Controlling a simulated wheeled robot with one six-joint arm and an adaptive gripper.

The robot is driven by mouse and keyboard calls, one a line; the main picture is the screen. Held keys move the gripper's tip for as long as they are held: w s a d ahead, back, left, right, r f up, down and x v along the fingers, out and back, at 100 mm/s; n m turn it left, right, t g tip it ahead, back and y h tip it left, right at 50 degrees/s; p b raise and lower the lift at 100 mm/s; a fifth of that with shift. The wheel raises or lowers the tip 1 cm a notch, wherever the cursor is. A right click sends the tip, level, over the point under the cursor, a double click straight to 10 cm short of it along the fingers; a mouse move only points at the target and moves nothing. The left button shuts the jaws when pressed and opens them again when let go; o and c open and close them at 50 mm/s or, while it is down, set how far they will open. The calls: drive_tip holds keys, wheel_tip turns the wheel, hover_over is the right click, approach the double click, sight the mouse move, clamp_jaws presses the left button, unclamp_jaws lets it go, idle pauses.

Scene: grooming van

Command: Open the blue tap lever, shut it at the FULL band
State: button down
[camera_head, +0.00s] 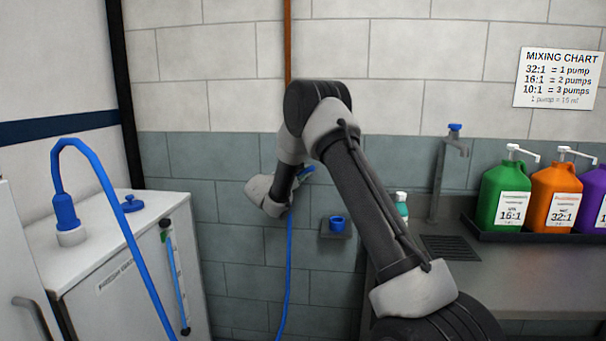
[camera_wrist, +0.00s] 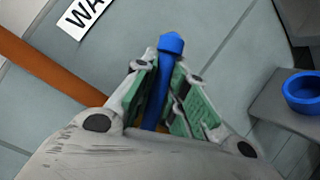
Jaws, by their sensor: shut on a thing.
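The blue tap lever (camera_wrist: 171,44) shows in the wrist view between the two green-padded fingers of my gripper (camera_wrist: 165,95), which is shut on it. In the head view my gripper (camera_head: 300,175) is at the tiled wall, largely hidden behind my wrist, with a bit of the blue lever (camera_head: 308,170) showing. The tap body is hidden. The white tank (camera_head: 125,265) at the left has an upright sight gauge (camera_head: 176,285) on its front, with blue in the tube and a small green mark near the top. Band lettering is too small to read.
A blue hose (camera_head: 289,265) hangs below my gripper, and another blue hose (camera_head: 105,190) arches over the tank. A blue cup-like holder (camera_head: 337,223) sits on a wall bracket. The counter at right has a faucet (camera_head: 439,185) and coloured jugs (camera_head: 505,198). A copper pipe (camera_wrist: 45,65) runs beside my gripper.

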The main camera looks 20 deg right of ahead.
drive_tip(key=shift+s+d+f+m+y, duration=0.1)
drive_tip(key=shift+f+m+y, duration=0.2)
drive_tip(key=shift+m, duration=0.25)
drive_tip(key=shift+s+d+f+m+y, duration=0.1)
drive_tip(key=shift+f+m+y, duration=0.15)
drive_tip(key=shift+m, duration=0.3)
drive_tip(key=shift+f+m+g+y, duration=0.4)
drive_tip(key=shift+f+m+y, duration=0.15)
drive_tip(key=shift+f+m, duration=0.35)
drive_tip(key=shift+r, duration=0.1)
drive_tip(key=c, duration=1.4)
unclamp_jaws()
drive_tip(key=shift+c, duration=0.2)
drive_tip(key=v, duration=1.2)
